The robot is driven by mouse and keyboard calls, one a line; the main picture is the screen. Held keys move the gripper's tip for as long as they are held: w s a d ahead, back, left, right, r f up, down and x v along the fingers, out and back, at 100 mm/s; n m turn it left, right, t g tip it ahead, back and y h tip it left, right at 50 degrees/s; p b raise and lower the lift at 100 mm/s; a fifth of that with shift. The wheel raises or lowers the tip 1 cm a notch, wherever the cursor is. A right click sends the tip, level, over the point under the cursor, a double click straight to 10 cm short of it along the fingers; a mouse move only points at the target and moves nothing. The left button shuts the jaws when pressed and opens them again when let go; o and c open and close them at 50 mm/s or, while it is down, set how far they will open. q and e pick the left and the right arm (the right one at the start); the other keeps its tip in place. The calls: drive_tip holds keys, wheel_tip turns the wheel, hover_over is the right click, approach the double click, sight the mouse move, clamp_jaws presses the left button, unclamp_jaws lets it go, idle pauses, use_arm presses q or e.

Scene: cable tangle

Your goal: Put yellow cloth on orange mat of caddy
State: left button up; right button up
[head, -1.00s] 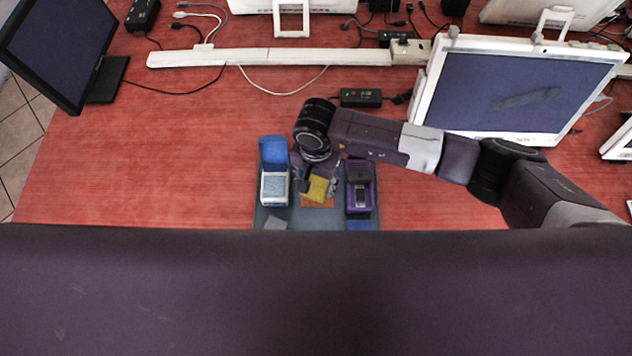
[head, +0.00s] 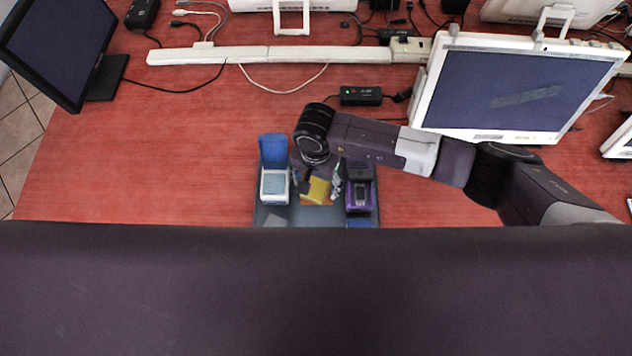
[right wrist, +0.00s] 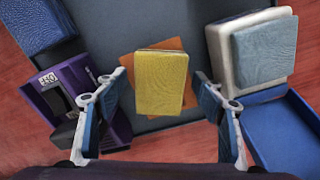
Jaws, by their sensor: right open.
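The yellow cloth (head: 318,189) lies on the orange mat (head: 307,201) in the middle of the grey caddy (head: 330,217). In the right wrist view the yellow cloth (right wrist: 161,82) is a folded block, turned a little against the orange mat (right wrist: 126,70), whose corners show around it. My right gripper (head: 317,184) is over the caddy beside the cloth. In the right wrist view the right gripper (right wrist: 165,100) has its fingers spread wide on both sides of the cloth, apart from it and empty. My left gripper is not in view.
A white box with a blue-grey cloth (head: 274,185) and a blue tray (head: 273,150) stand on the caddy's left. A purple device (head: 359,195) stands on its right. A white-framed monitor (head: 515,90) stands to the right; red table is clear at left.

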sight(316, 185)
drive_tip(key=shift+r, duration=0.15)
drive_tip(key=shift+w+r, duration=0.1)
drive_tip(key=shift+r, duration=0.15)
wheel_tip(316, 185, up, 12)
drive_tip(key=b, duration=0.2)
drive_tip(key=shift+f, duration=0.25)
